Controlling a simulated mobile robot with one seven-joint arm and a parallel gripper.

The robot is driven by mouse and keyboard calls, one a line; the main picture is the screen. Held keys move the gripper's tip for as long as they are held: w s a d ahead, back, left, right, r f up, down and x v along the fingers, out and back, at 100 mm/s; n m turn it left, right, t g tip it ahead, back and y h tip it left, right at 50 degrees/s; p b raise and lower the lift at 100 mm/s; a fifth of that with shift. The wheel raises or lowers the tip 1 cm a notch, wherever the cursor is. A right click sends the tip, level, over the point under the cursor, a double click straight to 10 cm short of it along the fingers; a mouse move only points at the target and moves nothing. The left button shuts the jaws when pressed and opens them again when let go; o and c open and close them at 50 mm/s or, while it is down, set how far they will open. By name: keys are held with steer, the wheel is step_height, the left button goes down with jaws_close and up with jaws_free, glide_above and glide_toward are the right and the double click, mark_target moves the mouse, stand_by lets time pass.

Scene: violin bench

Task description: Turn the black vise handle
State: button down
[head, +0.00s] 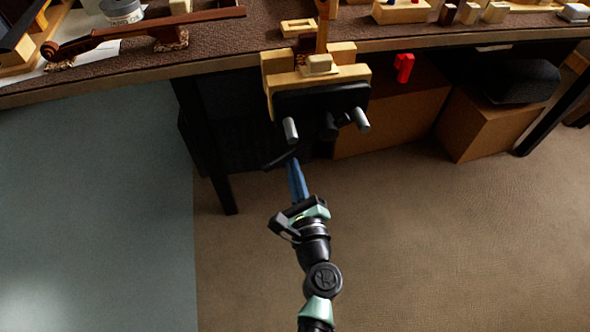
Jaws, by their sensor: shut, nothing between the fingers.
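The vise (322,100) is fixed to the front edge of the bench, with wooden jaw faces, a black front plate and two silver rods sticking out below. Its dark screw end (331,126) shows between the rods. The black vise handle (276,163) appears as a thin dark bar slanting down to the left, hard to make out against the dark underside. My gripper (294,163) has blue fingers, shut and empty, pointing up at the lower left part of the handle. Its tips overlap the bar in the picture; I cannot tell whether they touch it.
The bench top (215,45) holds a violin neck with scroll (130,33) at left and small wooden blocks at right. Cardboard boxes (392,115) and a black case (522,81) stand below. The floor in front is clear.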

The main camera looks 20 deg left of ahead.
steer(key=shift+r, duration=0.15)
steer(key=shift+s+a+r+m+p, duration=0.1)
steer(key=shift+a+r+m+p, duration=0.1)
steer(key=shift+m+p, duration=0.15)
